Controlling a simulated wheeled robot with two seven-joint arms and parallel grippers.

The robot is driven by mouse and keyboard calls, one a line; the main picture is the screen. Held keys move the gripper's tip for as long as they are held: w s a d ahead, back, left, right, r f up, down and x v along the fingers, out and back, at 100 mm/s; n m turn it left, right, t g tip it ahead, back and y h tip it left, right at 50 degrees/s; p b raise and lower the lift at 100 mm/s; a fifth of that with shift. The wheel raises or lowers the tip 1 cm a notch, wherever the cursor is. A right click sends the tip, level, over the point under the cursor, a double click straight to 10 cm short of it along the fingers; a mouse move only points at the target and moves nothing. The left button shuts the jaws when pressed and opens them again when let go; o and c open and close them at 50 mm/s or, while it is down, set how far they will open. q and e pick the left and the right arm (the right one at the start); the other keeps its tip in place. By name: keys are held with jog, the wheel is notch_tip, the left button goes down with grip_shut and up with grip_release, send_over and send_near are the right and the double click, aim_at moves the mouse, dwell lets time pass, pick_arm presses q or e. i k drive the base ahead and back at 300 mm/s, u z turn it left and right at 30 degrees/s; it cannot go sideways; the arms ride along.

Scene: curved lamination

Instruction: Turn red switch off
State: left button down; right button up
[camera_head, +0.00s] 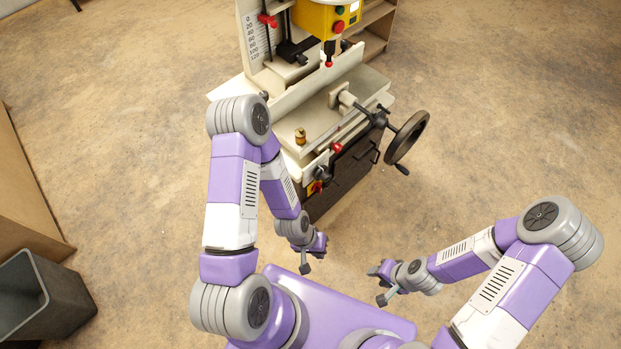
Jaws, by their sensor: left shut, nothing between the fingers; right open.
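A machine (325,110) with a cream table and a dark base stands ahead of me. Low on its front is a small red switch (317,187) on a yellow plate, partly hidden by my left arm. A yellow control box (313,20) at the top carries a round red button (339,27) below a green one (340,10). I cannot tell which red control the task names. My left gripper (315,254) is shut and empty, below and apart from the red switch. My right gripper (379,285) is open and empty, farther right, away from the machine.
A black handwheel (407,137) sticks out from the machine's right side. Red knobs (337,147) also show on the machine. A grey bin (48,300) and a wooden panel (25,190) stand at the left. The floor (500,130) at the right is clear.

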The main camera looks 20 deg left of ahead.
aim_at(316, 188)
jog(key=u, duration=0.35)
jog(key=i, duration=0.3)
jog(key=u, duration=1.7)
jog(key=k, duration=0.6)
jog(key=z, duration=1)
jog(key=i, duration=0.45)
